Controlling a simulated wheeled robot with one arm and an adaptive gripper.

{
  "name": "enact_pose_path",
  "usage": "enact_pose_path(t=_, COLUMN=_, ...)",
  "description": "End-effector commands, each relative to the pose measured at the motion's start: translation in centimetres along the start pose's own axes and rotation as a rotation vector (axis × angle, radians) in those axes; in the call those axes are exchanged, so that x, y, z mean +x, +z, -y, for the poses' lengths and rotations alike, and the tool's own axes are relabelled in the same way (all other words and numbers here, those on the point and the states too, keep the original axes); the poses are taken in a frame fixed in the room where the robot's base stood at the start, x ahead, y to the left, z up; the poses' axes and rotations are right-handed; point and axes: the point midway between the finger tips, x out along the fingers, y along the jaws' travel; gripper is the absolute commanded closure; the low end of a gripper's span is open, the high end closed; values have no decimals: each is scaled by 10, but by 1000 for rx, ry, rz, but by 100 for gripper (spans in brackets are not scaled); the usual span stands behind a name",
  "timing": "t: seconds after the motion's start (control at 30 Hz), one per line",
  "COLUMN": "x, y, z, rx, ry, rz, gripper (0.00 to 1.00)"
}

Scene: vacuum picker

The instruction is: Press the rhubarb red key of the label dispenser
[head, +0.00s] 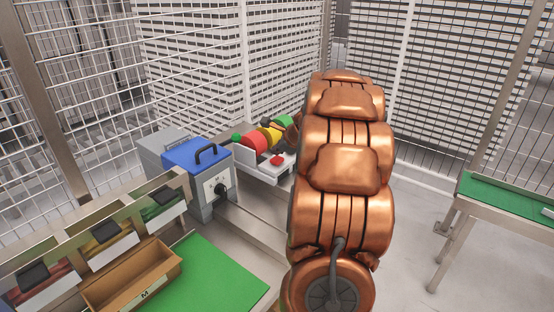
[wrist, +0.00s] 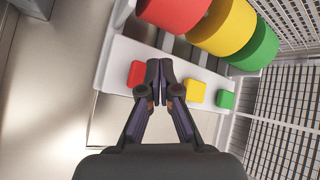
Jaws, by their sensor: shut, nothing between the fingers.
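The label dispenser (head: 255,163) is a white unit with red, yellow and green rolls, left of my arm in the head view. In the wrist view its white front ledge (wrist: 112,62) carries a red key (wrist: 136,73), a yellow key (wrist: 195,92) and a green key (wrist: 227,99). The red key also shows in the head view (head: 277,160). My gripper (wrist: 160,64) is shut and empty. Its fingertips appear just right of the red key, between it and the yellow key. Their height above the ledge is unclear. My arm hides the gripper in the head view.
A blue-topped machine (head: 198,160) with a black handle stands left of the dispenser. An open cardboard box (head: 158,268) and a green mat (head: 222,275) lie in front. A green-topped table (head: 510,195) stands at right. Wire mesh fencing closes the back.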

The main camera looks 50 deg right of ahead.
Motion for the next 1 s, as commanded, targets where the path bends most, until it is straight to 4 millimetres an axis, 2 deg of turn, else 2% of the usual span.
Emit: enact_pose_path(t=1.0, x=7, y=-5, z=-5, rx=0, ry=0, rz=0, gripper=100)
